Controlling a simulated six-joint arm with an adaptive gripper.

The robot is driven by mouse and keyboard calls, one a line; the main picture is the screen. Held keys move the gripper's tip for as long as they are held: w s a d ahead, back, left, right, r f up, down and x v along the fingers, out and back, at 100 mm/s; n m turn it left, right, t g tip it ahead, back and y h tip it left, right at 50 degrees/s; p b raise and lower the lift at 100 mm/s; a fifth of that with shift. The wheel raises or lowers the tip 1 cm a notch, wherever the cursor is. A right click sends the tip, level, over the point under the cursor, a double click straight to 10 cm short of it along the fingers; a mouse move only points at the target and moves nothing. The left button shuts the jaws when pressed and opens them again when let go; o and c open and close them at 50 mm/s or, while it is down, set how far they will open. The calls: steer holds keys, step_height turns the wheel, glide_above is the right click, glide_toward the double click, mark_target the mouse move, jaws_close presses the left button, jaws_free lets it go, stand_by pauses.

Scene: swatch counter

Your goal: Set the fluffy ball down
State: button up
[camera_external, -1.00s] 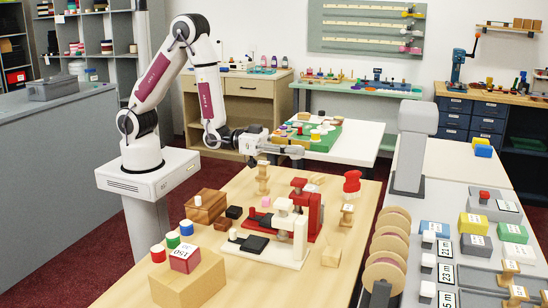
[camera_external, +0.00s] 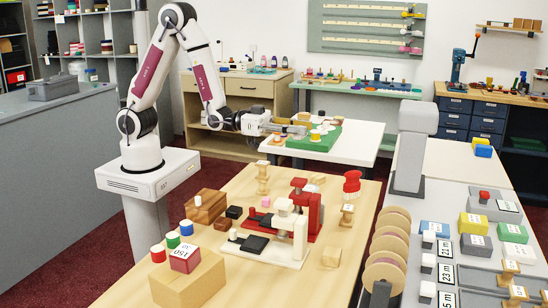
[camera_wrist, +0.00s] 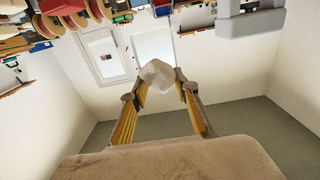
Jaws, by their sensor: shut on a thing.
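A whitish fluffy ball (camera_wrist: 157,73) shows in the wrist view between the tips of my gripper's fingers. My gripper (camera_wrist: 156,84) is shut on it, with one finger on each side. In the external view my gripper (camera_external: 297,130) points right, held in the air behind the wooden table's far end, in front of the green board. I cannot make out the ball there against the clutter.
A wooden table (camera_external: 130,270) holds red and white presses (camera_external: 292,235), several spools and wooden blocks. Behind it, a white table (camera_external: 362,140) bears a green board (camera_external: 318,143) with small items. A grey counter with labelled blocks stands at right.

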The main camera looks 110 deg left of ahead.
steer(key=s+a, duration=0.3)
steer(key=a, duration=0.6)
steer(key=s+a+m+h, duration=0.1)
steer(key=s+a+h, duration=0.1)
steer(key=s+a, duration=0.65)
steer(key=s+a+m+h, duration=0.1)
steer(key=s+a, duration=0.4)
steer(key=s, duration=0.7)
step_height(320, 180, down, 15)
steer(key=shift+a+r, duration=0.15)
steer(key=shift+r, duration=0.05)
stand_by(0.6)
steer(key=shift+f, duration=2.9)
steer(key=shift+f, duration=0.1)
steer(key=shift+f, duration=1.8)
steer(key=shift+f, duration=0.2)
